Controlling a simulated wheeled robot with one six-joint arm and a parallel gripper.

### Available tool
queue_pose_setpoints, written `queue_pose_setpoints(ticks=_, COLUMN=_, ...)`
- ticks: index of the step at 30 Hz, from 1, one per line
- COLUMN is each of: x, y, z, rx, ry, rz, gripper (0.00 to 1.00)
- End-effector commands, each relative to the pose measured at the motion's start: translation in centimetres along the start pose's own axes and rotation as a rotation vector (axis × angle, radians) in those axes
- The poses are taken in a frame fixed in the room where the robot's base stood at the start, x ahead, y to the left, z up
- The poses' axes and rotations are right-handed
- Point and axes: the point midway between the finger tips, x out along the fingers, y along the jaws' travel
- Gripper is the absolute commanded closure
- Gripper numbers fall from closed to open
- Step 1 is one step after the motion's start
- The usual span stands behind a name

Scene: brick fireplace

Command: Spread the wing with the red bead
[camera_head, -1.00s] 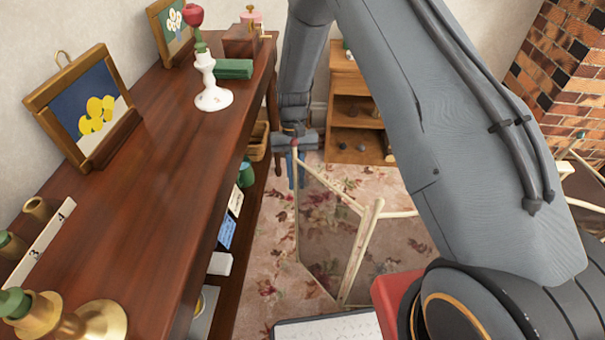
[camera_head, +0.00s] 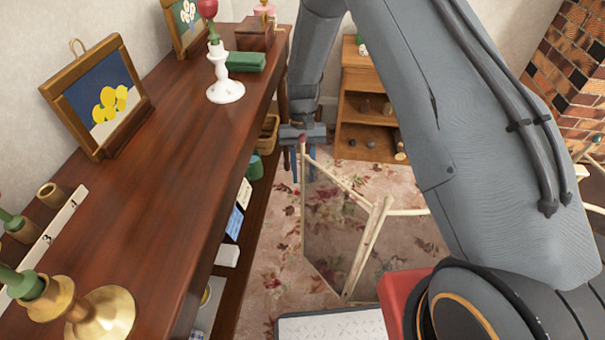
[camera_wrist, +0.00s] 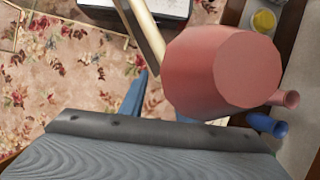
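The folding fire screen has pale wooden posts and see-through panels. Its left wing (camera_head: 330,225) stands upright on the carpet, with the red bead (camera_head: 302,139) on its outer post. In the wrist view the red bead (camera_wrist: 245,68) is large and close to the camera, hiding part of the scene. My gripper (camera_head: 296,172) points down right at the bead end of the wing. Its blue fingers look apart; one finger (camera_wrist: 136,95) shows clearly left of the bead, the other is mostly hidden. I cannot tell whether either finger touches the post.
A long dark wooden sideboard (camera_head: 185,150) runs along the left, bearing a white candlestick (camera_head: 223,80) and pictures. A low wooden shelf (camera_head: 370,105) stands behind my gripper. A brick fireplace (camera_head: 565,70) is at right. Patterned carpet (camera_head: 270,270) lies clear between sideboard and screen.

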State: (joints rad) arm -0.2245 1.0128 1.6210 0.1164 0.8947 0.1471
Motion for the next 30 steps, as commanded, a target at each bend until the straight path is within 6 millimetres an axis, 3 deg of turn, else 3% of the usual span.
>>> queue_pose_setpoints(ticks=13, x=-6.5, y=-0.1, z=-0.1, rx=0.000, ry=0.003, rz=-0.001, gripper=0.71)
queue_pose_setpoints(ticks=30, x=-7.2, y=-0.1, z=0.0, rx=0.000, ry=0.002, rz=0.000, gripper=0.71)
